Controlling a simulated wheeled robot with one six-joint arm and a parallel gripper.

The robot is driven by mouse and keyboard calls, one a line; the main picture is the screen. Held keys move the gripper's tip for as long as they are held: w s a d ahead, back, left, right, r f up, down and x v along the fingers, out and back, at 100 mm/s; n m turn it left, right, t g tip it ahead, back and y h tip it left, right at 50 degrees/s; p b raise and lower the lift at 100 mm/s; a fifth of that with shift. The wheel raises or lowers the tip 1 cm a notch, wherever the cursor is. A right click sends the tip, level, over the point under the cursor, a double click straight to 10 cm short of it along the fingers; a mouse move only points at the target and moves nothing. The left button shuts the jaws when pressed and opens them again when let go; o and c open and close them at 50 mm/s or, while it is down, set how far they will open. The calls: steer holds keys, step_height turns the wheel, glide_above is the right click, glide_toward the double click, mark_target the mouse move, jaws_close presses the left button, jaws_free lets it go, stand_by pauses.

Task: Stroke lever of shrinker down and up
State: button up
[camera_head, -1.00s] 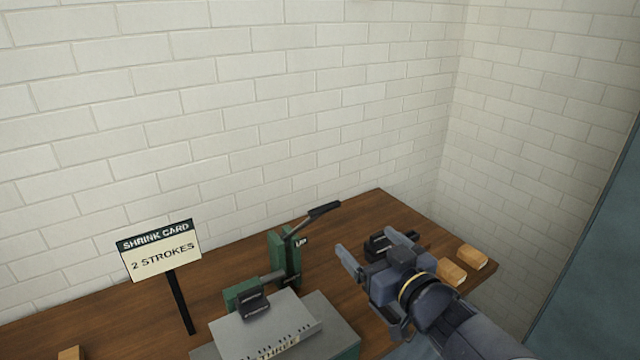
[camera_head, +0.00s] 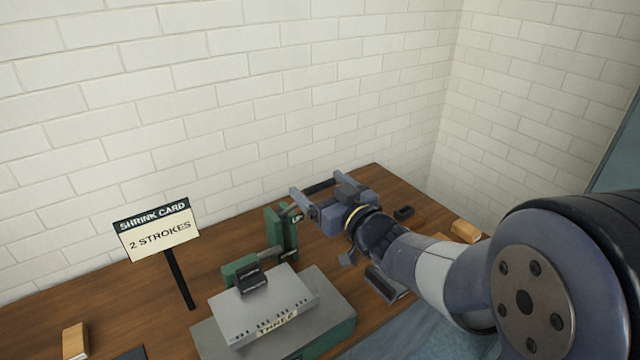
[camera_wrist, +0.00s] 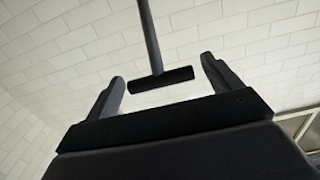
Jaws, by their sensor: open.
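The shrinker (camera_head: 283,235) is a green machine on the bench with a grey plate in front. Its lever has a black handle (camera_head: 320,186), which is raised near the "UP" label. My gripper (camera_head: 316,184) is open at the handle, coming from the right. In the wrist view the handle (camera_wrist: 160,80) is a black crossbar at the end of a thin rod. It lies between the two spread fingers of my gripper (camera_wrist: 162,69), with gaps on both sides. The fingers are not closed on it. My arm hides part of the bench at the right.
A sign (camera_head: 158,232) on a black post reads "SHRINK CARD 2 STROKES". Wooden blocks lie at the left (camera_head: 76,341) and right (camera_head: 465,231) of the bench. A small black object (camera_head: 404,212) lies behind my wrist. A white brick wall (camera_head: 240,80) stands close behind.

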steer(key=shift+w+a, duration=0.2)
steer(key=shift+w, duration=0.1)
steer(key=shift+c, duration=0.2)
steer(key=c, duration=1.3)
steer(key=shift+f, duration=0.1)
steer(key=shift+c, duration=0.2)
